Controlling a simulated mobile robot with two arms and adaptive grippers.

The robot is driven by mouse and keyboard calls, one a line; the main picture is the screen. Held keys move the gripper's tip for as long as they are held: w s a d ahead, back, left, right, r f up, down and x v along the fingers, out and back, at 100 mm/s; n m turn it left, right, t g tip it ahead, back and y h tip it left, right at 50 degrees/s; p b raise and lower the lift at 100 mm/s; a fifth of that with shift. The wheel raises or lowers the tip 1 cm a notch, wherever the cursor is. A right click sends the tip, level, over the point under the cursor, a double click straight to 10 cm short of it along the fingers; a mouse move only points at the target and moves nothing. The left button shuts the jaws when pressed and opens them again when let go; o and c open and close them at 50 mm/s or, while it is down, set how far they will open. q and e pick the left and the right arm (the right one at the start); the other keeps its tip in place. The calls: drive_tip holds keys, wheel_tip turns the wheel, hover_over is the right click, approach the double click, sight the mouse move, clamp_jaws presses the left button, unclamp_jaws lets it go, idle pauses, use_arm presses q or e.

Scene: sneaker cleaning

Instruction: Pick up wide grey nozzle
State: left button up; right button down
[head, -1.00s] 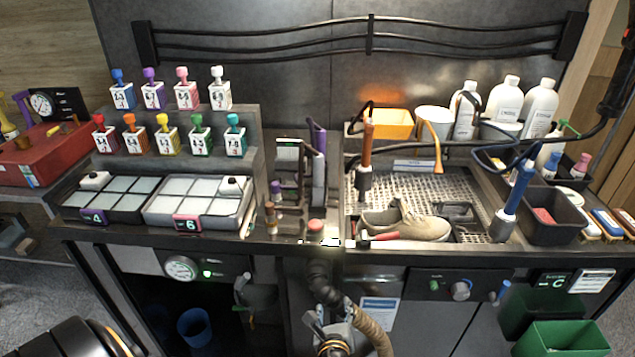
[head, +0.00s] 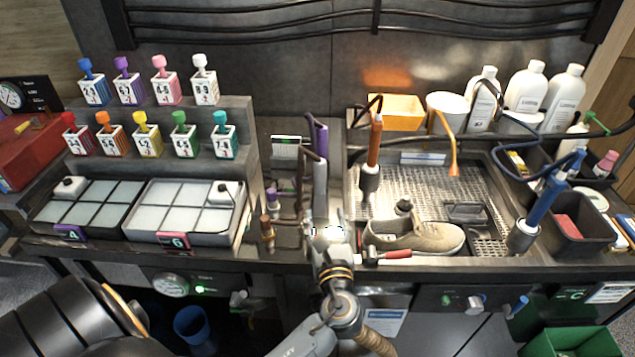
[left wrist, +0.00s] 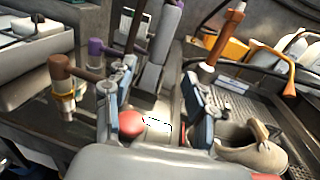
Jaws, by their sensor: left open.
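A tall grey nozzle (head: 320,187), likely the wide one, stands upright in the rack at the centre of the bench. It also shows in the left wrist view (left wrist: 163,48), beyond and between my fingers. My left gripper (head: 328,228) is open and empty at the front of the rack, short of the nozzle; its fingers show apart in the left wrist view (left wrist: 155,108). The gripper hides the nozzle's lower end in the head view. A brown nozzle (left wrist: 62,70) and a purple nozzle (left wrist: 100,48) stand left of the grey one. My right gripper is not in view.
A red knob (left wrist: 131,123) lies close between my fingers. A sneaker (head: 415,237) and a red-handled tool (head: 393,254) are just right of my gripper, by the perforated tray (head: 420,185). An orange-handled tool (head: 375,145) stands there. Filter trays (head: 180,210) are to the left.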

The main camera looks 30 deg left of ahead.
sight(321, 185)
use_arm(q)
drive_tip(key=p+x, duration=0.1)
drive_tip(key=x, duration=0.6)
drive_tip(key=shift+w+a+r+p, duration=0.15)
drive_tip(key=shift+w+r+p, duration=0.1)
drive_tip(key=shift+p, duration=0.15)
drive_tip(key=shift+w+a, duration=0.45)
drive_tip(key=p+x, duration=0.2)
drive_tip(key=x, duration=0.2)
drive_tip(key=shift+w, duration=0.15)
drive_tip(key=shift+w+f, duration=0.1)
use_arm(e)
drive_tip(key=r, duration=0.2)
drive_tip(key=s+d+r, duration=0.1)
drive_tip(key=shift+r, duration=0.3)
use_arm(q)
drive_tip(key=c, duration=0.3)
clamp_jaws()
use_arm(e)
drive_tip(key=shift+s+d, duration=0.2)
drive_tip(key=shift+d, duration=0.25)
